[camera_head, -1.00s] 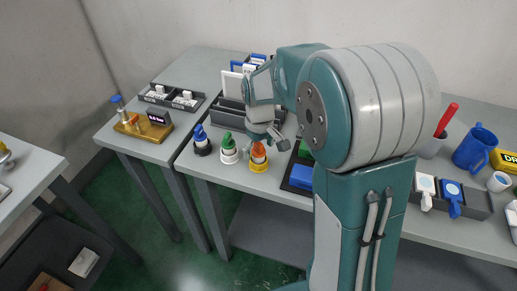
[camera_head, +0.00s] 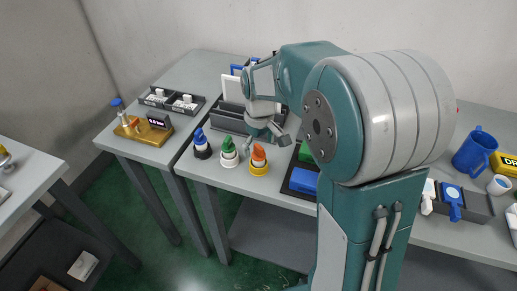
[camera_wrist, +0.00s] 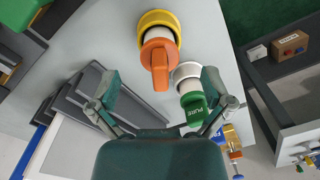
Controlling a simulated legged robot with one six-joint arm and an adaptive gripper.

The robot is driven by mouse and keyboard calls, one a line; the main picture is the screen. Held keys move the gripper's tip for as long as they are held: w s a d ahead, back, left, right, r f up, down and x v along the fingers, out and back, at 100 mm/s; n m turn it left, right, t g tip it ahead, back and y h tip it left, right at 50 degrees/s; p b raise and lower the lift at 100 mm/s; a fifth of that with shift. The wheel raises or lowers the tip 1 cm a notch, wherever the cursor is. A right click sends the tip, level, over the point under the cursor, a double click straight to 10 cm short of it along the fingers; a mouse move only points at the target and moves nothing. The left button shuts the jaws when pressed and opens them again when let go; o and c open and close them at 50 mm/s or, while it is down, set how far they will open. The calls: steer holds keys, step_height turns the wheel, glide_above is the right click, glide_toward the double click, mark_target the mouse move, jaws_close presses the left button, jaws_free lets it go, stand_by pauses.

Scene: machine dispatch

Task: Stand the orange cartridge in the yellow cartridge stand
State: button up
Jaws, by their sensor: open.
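The orange cartridge (camera_head: 258,153) stands upright in the yellow cartridge stand (camera_head: 258,168) near the table's front edge. In the wrist view the orange cartridge (camera_wrist: 158,64) has its white body inside the ring of the yellow stand (camera_wrist: 152,17). My gripper (camera_head: 264,136) is open and empty, above and behind the cartridge and apart from it. In the wrist view its two fingers (camera_wrist: 160,92) are spread wide, with the cartridge's orange handle just beyond them.
A green cartridge (camera_head: 228,146) in a white stand and a blue cartridge (camera_head: 200,138) in a dark stand are to the left. A dark tray (camera_head: 299,182) with blue and green blocks lies to the right. A grey rack (camera_head: 232,92) stands behind.

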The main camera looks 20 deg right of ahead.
steer(key=shift+r, duration=1.65)
steer(key=shift+s+r, duration=0.25)
steer(key=shift+r, duration=0.1)
steer(key=s+r+m+t, duration=0.2)
steer(key=s+r+t, duration=0.1)
steer(key=s, duration=0.7)
steer(key=s+r+m+t, duration=0.2)
steer(key=s+r, duration=0.2)
steer(key=s, duration=0.6)
steer(key=shift+s+m+t, duration=0.15)
steer(key=shift+m+t, duration=0.25)
steer(key=shift+a, duration=0.1)
